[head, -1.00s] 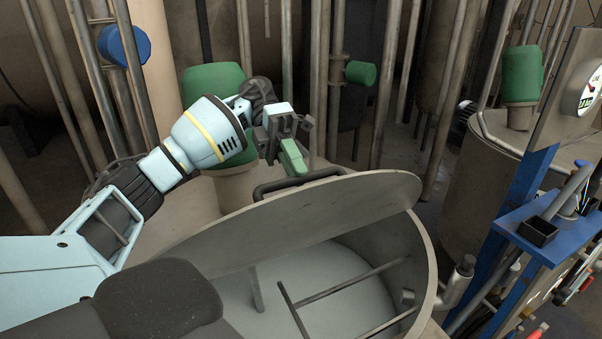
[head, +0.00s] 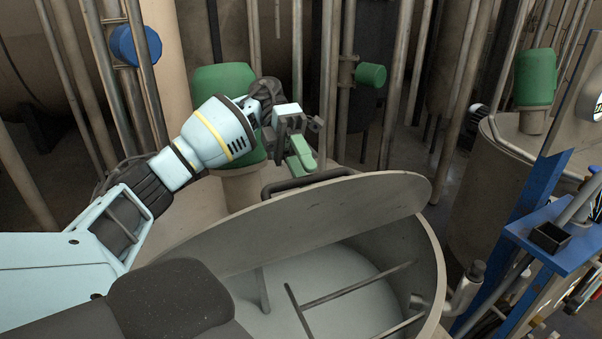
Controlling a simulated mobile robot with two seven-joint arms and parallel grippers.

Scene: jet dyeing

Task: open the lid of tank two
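The tank (head: 432,262) stands open in front of me, and its pale inside and several rods show. Its round grey lid (head: 345,215) is swung up and leans steeply over the left and back of the opening. A dark bar handle (head: 290,184) is on the far side of the lid, partly hidden by its rim. My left gripper (head: 301,158) is just above this handle, with its green fingers a little apart and nothing seen between them. Contact with the handle cannot be told. My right gripper is not in view. No tank number is readable.
A blue frame (head: 545,195) with a small black box (head: 549,237) is at the right. Another tank (head: 490,200) stands behind it.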

